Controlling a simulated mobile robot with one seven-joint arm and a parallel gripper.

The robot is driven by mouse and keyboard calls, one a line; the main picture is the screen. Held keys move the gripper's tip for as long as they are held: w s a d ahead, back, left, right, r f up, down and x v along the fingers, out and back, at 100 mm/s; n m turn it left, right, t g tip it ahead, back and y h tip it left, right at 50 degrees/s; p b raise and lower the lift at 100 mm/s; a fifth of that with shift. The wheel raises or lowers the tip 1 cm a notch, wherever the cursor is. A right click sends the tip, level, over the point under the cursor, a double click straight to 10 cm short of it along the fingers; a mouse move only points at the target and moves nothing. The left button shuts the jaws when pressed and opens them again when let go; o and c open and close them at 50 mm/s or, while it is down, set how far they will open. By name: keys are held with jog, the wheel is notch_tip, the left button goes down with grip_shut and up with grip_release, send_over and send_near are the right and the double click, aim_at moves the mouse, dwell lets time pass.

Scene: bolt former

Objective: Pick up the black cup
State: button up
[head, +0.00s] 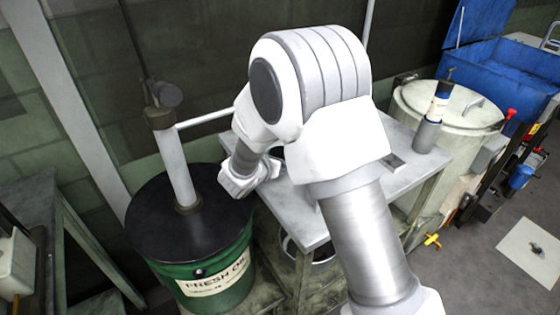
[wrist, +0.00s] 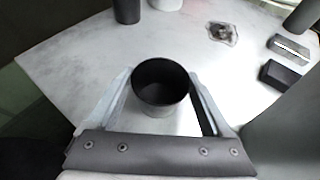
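A round cup (wrist: 158,82) with a black inside and a grey, brightly lit lower outside stands upright on the pale table in the wrist view. My gripper (wrist: 160,78) is open, with one finger on each side of this cup. I cannot tell whether the fingers touch it. A second, black cup (wrist: 127,10) stands farther back, cut by the top edge. In the head view my gripper (head: 246,178) is at the left edge of the table, and my arm hides the cup between the fingers.
The pale table (wrist: 75,65) also bears a white cup (wrist: 165,4), a dark cylinder (wrist: 301,14), dark blocks (wrist: 285,74) and a small scrap (wrist: 222,33). A green oil drum (head: 222,275) stands left of the table. A grey cylinder (head: 427,136) stands at the table's right.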

jog(key=c, duration=1)
jog(key=shift+o, duration=0.2)
